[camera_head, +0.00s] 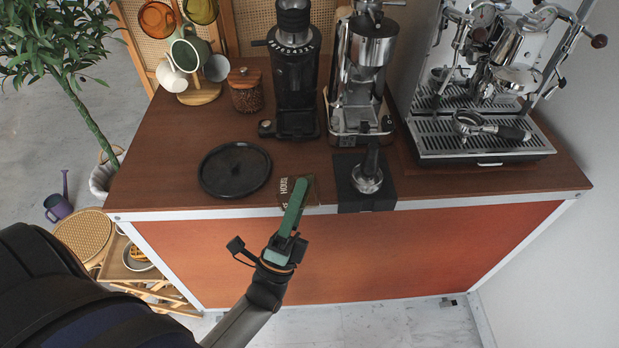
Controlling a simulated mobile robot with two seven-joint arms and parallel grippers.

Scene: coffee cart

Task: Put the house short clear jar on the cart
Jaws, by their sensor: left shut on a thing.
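My left gripper (293,205) reaches up from the bottom to the cart's front edge. Its green finger lies across a small brown thing with pale lettering that begins "HOUS" (311,185). The gripper is shut on it. The finger hides part of this thing, and its full shape and clear walls cannot be made out. It shows over the front edge of the brown cart top (420,185); whether it touches the top is unclear. A short clear jar with a wooden lid and brown contents (246,95) stands at the back left. My right gripper is not in view.
A round black tray (235,170) lies left of the gripper. A tamper (367,178) on a black mat (382,203) is close on the right. A grinder (295,75), a second silver machine (366,60), an espresso machine (480,150) and a mug tree (202,95) stand behind.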

